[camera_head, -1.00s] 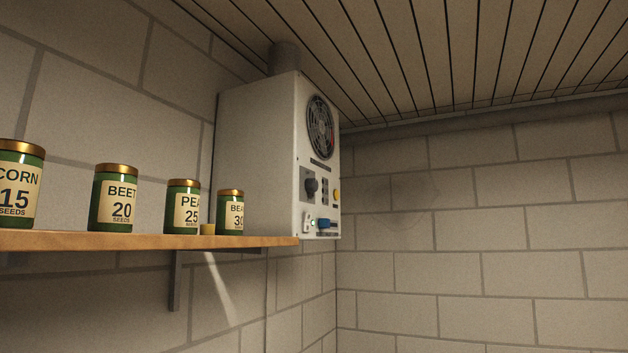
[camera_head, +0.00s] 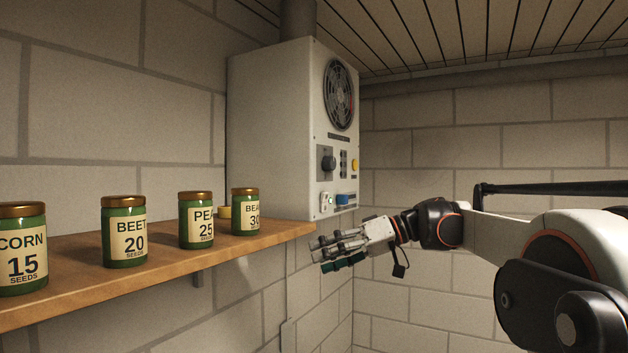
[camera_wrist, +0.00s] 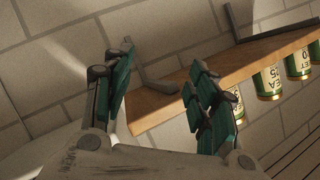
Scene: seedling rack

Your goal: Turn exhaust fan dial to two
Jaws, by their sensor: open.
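The exhaust fan unit (camera_head: 270,130) is a white box on the wall with a round fan grille (camera_head: 339,95) on its front. A dark dial (camera_head: 328,164) sits below the grille; its setting is too small to read. My gripper (camera_head: 318,249) is in the head view, below the unit and near the shelf's right end, apart from the dial. In the wrist view my gripper (camera_wrist: 155,95) is open with nothing between its teal-padded fingers. The unit and dial do not show in the wrist view.
A wooden shelf (camera_head: 60,291) holds seed jars labelled corn (camera_head: 22,250), beet (camera_head: 123,232), pea (camera_head: 196,220) and a fourth (camera_head: 245,212). A blue control (camera_head: 342,199) and a yellow button (camera_head: 354,165) are near the dial. Space right of the unit is open.

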